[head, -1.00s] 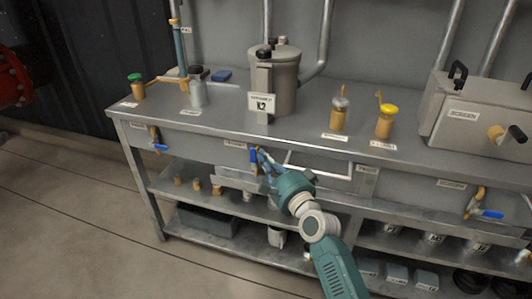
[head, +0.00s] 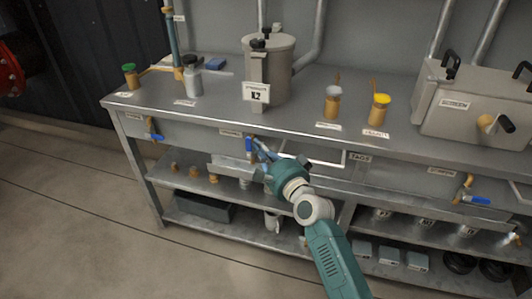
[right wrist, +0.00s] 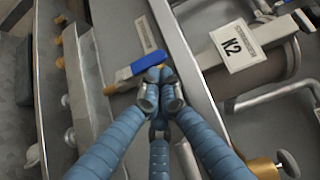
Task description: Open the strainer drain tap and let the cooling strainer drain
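The cooling strainer is the grey lidded pot (head: 285,72) on the bench, with a K2 sign (head: 256,92) on its front. A tap with a blue lever (head: 249,144) sits under the bench's front edge below it; the lever looks upright in the head view. The lever (right wrist: 142,63) and a brass part (right wrist: 113,88) also show in the right wrist view. My right gripper (head: 264,151) is at this tap. Its blue fingers (right wrist: 158,86) are drawn together right beside the lever, and I cannot tell whether they touch it. My left gripper is out of view.
Similar blue-handled taps (head: 154,137) (head: 476,200) are at the bench's left and right. A screen box (head: 445,108) stands at the right. A lower shelf (head: 172,183) holds small parts. The floor at left is clear.

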